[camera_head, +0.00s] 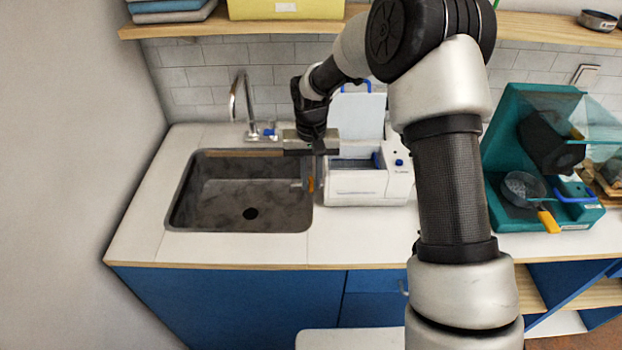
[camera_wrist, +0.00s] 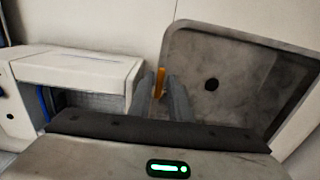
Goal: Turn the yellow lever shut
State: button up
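The yellow lever (camera_head: 311,184) is a small orange-yellow bar at the right edge of the sink, beside the white appliance (camera_head: 365,186). It stands upright in the head view. In the wrist view the lever (camera_wrist: 159,83) shows between my two fingertips, nearer the left one. My gripper (camera_wrist: 164,92) is open, with a gap between its fingers. In the head view my gripper (camera_head: 302,184) reaches down over the right side of the sink. The wrist body hides part of the appliance and sink edge. I cannot tell whether a finger touches the lever.
The sink (camera_head: 190,205) lies left of the lever, with a faucet (camera_head: 240,100) behind it. A teal unit (camera_head: 505,150) with a pan (camera_head: 524,187) stands at the right. A shelf (camera_head: 200,27) runs above. The counter left of the sink is clear.

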aim_at(312, 186)
notch_tip(312, 186, up, 18)
jog(key=shift+f, duration=0.25)
dwell(0.4)
jog(key=s+d+r+t+p, duration=0.1)
jog(key=s+d+r+t, duration=0.1)
jog(key=s+d+r, duration=0.35)
jog(key=s+d+r+t, duration=0.1)
jog(key=s+d+r, duration=0.2)
jog(key=s+r, duration=0.45)
jog(key=s+d+f+t, duration=0.1)
jog(key=s+d, duration=0.1)
jog(key=s, duration=0.5)
jog(key=s+d+f+t+p, duration=0.1)
jog(key=s+d+f, duration=0.1)
jog(key=s, duration=0.6)
jog(key=shift+d+t, duration=0.3)
jog(key=shift+d, duration=0.1)
